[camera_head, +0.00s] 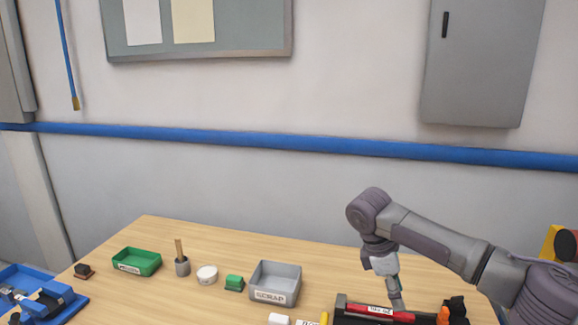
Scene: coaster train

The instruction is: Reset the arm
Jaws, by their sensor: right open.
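My right arm comes in from the right edge and bends down over the table's right side. Its right gripper (396,299) points down just behind a dark box (345,318) at the bottom edge. The jaws are open, with their tips partly hidden near the box; I see nothing held in them. My left gripper does not show.
The wooden table (215,240) carries a green tray (137,262), a grey cup with a stick (182,266), a white round item (207,275), a green block (234,283) and a grey scrap bin (275,284). A blue tray (40,285) is left. The table's back right is clear.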

